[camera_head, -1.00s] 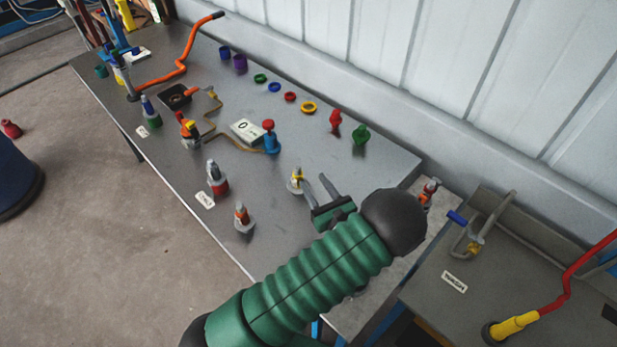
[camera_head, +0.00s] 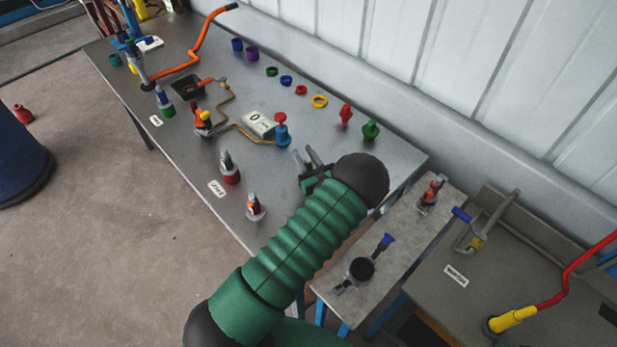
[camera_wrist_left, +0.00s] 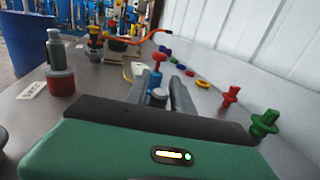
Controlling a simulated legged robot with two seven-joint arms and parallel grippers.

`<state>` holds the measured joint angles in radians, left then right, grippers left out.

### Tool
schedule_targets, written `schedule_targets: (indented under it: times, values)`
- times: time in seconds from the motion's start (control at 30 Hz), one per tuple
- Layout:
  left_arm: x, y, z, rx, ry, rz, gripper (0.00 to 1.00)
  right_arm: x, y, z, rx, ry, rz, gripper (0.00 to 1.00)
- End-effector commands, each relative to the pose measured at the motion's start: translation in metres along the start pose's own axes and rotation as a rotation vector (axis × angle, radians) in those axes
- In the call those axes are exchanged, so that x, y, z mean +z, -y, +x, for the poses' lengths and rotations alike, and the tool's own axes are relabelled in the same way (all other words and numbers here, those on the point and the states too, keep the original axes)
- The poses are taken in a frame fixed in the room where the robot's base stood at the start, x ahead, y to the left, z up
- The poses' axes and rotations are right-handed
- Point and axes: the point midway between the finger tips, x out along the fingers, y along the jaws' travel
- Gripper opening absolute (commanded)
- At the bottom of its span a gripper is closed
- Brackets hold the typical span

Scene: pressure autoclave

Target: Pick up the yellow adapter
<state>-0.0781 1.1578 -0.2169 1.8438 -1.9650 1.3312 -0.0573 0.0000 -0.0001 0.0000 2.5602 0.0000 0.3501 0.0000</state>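In the head view my left gripper (camera_head: 308,160) is over the near right part of the grey table, its two fingers apart. The yellow-marked adapter that stood there earlier is hidden in the head view now. In the left wrist view a small grey round top (camera_wrist_left: 160,94), likely that adapter's, shows between the open fingers (camera_wrist_left: 160,88). Its lower part is hidden behind the gripper body, and I cannot tell whether the fingers touch it. My right gripper is not in view.
Just beyond the fingers stands a blue fitting with a red top (camera_head: 282,130). Grey-red (camera_head: 230,168) and grey-orange (camera_head: 254,207) adapters stand to the left.

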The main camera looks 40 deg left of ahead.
Motion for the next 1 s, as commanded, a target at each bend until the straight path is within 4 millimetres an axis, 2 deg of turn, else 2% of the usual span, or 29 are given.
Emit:
schedule_targets:
  times: [0.03,0.2,1.0]
  values:
    - [0.0,0.0,-0.0001,0.0,0.0,0.0,0.21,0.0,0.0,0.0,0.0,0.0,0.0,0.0]
    - [0.0004,-0.0004,-0.0004,0.0,0.0,-0.001,0.0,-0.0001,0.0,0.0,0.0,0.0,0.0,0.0]
    - [0.001,-0.0003,-0.0003,0.0,0.001,-0.001,0.0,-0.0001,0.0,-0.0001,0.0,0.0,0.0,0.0]
